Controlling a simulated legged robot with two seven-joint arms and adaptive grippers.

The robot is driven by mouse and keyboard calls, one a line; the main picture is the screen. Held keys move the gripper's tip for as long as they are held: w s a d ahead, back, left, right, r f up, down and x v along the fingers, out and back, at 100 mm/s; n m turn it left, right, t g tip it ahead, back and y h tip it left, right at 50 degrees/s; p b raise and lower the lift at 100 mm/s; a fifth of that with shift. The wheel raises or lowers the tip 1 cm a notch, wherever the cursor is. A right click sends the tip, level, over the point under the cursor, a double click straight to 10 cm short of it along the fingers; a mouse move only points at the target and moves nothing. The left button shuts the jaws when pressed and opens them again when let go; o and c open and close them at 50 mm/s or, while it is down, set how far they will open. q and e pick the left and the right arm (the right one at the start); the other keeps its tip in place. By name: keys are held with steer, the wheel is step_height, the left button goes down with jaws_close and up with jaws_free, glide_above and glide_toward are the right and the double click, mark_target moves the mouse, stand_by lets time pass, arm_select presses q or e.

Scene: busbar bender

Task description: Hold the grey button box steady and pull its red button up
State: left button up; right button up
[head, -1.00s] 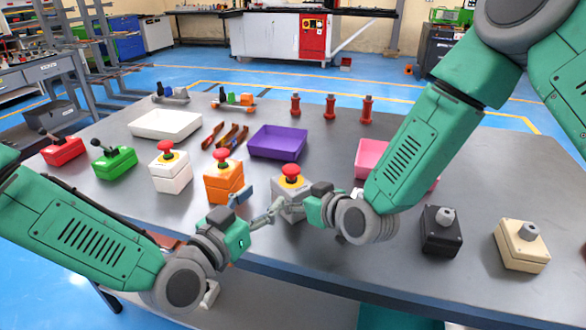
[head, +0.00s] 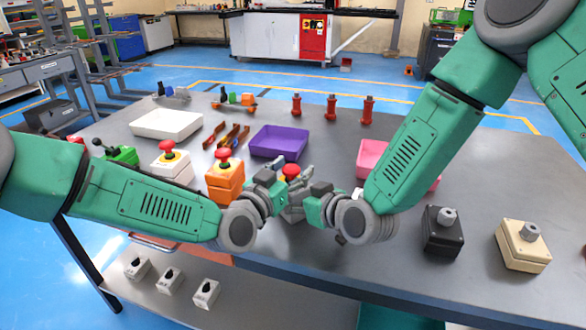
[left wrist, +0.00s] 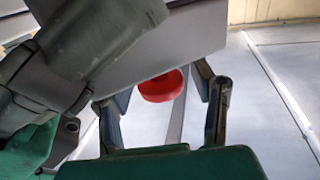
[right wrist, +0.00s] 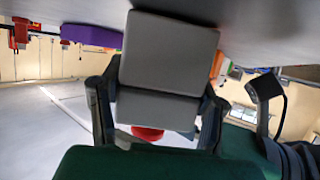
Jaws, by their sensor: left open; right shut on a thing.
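The grey button box (head: 293,215) stands near the front edge of the table, mostly hidden behind my grippers in the head view. Its red button (head: 290,171) shows on top, and also in the left wrist view (left wrist: 162,86). My right gripper (right wrist: 157,100) is shut on the grey box (right wrist: 168,55), one finger on each side of it. My left gripper (left wrist: 168,90) is open, with the red button showing between its fingers in the left wrist view. In the head view the left gripper (head: 277,178) is beside the button at its left; I cannot tell whether it touches.
An orange button box (head: 225,180) stands close at the left, with a white one (head: 170,165) beyond it. A purple tray (head: 279,142) is behind; a pink tray (head: 371,153) is at the right. Black (head: 441,232) and beige (head: 522,246) boxes stand farther right.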

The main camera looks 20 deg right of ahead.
arm_select(q)
jaws_close()
steer(key=shift+d, duration=0.25)
arm_select(e)
steer(key=shift+d, duration=0.2)
arm_select(q)
steer(key=shift+r, duration=0.45)
steer(key=shift+s+a+r, duration=0.1)
steer(key=shift+r, duration=0.1)
jaws_free()
